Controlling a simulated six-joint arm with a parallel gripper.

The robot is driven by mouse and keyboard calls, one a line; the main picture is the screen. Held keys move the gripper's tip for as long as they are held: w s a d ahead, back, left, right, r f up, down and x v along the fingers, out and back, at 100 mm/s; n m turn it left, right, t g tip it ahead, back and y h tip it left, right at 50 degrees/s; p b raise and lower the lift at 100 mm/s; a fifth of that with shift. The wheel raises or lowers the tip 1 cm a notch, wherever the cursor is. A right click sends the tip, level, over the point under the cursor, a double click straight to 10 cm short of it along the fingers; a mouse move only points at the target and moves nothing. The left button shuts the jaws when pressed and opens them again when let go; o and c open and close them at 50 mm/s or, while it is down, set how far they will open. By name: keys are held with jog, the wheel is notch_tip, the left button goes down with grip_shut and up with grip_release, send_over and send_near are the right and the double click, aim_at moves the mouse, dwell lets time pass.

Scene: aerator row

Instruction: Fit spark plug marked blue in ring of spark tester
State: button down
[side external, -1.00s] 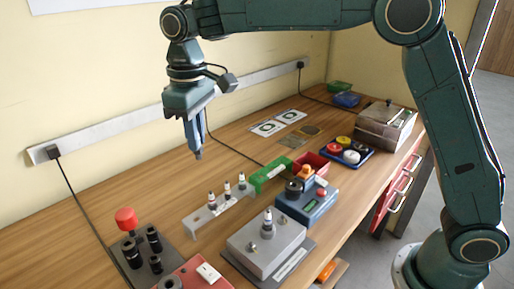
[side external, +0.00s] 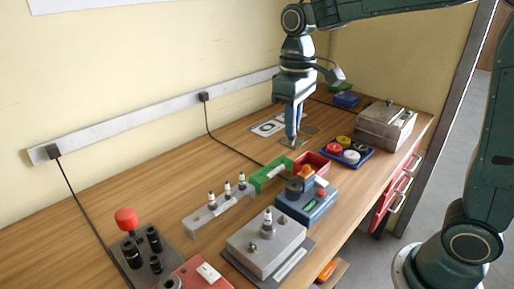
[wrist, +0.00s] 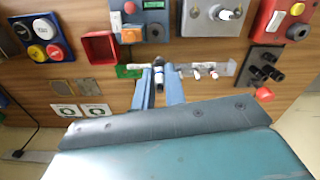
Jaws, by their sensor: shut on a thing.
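My gripper (side external: 291,142) is above the bench, behind the green holder, fingers pointing down. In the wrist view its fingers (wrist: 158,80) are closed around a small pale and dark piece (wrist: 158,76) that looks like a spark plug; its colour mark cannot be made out. Several spark plugs stand upright in the pale rack (side external: 203,219), the nearest plug (side external: 211,200) at its left. A blue device (side external: 310,209) with a black ring (side external: 294,188) and an orange part looks like the spark tester. A grey block (side external: 270,252) holds another upright plug (side external: 268,220).
A green holder (side external: 268,178) and red bin (side external: 312,164) stand near the blue device. Black posts (side external: 153,240) and a red knob (side external: 126,219) are front left. The left rear bench is clear.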

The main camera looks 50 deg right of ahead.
jog(key=shift+s+d+f, duration=0.15)
jog(key=shift+s+f, duration=0.05)
jog(key=shift+f, duration=0.7)
jog(key=shift+s+d+f, duration=0.15)
jog(key=shift+d+f, duration=0.05)
jog(key=shift+f, duration=0.65)
jog(key=shift+s+d+f, duration=0.15)
jog(key=shift+s+f, duration=0.05)
jog(key=shift+f, duration=0.7)
jog(key=shift+f, duration=0.15)
jog(key=shift+f, duration=2.4)
jog(key=shift+f, duration=1.45)
jog(key=c, duration=1.4)
grip_release()
jog(key=shift+o, duration=0.2)
jog(key=shift+r, duration=0.1)
